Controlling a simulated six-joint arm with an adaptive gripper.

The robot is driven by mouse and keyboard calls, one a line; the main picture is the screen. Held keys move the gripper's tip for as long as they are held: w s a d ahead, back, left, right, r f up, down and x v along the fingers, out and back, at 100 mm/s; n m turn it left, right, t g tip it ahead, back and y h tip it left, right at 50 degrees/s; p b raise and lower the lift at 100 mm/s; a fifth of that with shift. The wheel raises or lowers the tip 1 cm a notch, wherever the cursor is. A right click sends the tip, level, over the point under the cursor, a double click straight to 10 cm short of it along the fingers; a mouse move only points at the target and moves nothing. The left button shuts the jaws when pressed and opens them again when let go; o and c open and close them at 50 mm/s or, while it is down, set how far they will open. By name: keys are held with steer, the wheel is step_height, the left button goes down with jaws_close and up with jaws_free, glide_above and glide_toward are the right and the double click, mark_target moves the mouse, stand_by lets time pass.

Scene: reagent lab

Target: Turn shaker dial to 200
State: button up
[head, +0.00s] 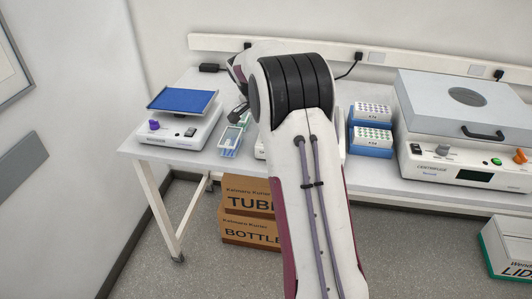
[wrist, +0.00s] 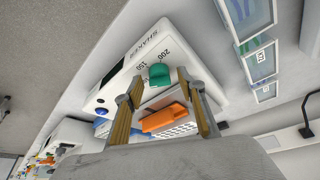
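In the wrist view, a white shaker (wrist: 127,63) carries the printed word SHAKER and scale marks 150 and 200. Its green dial (wrist: 159,74) sits just below the 200 mark; its exact setting cannot be read. My gripper (wrist: 159,77) is open, one finger on each side of the dial, near its level. I cannot tell whether either finger touches it. In the head view, my arm hides most of the middle of the bench, and the green dial does not show there.
A white device with a blue platform (head: 184,100) and a purple knob (head: 154,125) stands at the bench's left. Blue-based tube racks (head: 371,141) and a large grey-lidded device (head: 460,100) stand to the right.

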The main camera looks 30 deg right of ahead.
steer(key=shift+n, duration=0.7)
steer(key=shift+s+n+t+y, duration=0.1)
steer(key=shift+n+t+y, duration=0.2)
steer(key=shift+n+t, duration=0.65)
steer(key=shift+n+y, duration=0.3)
steer(key=shift+n, duration=1.15)
steer(key=v, duration=0.8)
steer(key=s+a+n+y, duration=0.2)
steer(key=s+a+n, duration=0.3)
steer(key=s+a, duration=1.2)
steer(key=shift+s+a+r+n, duration=0.3)
steer(key=shift+s+r+n, duration=0.15)
steer(key=shift+s, duration=1.2)
steer(key=shift+g, duration=0.25)
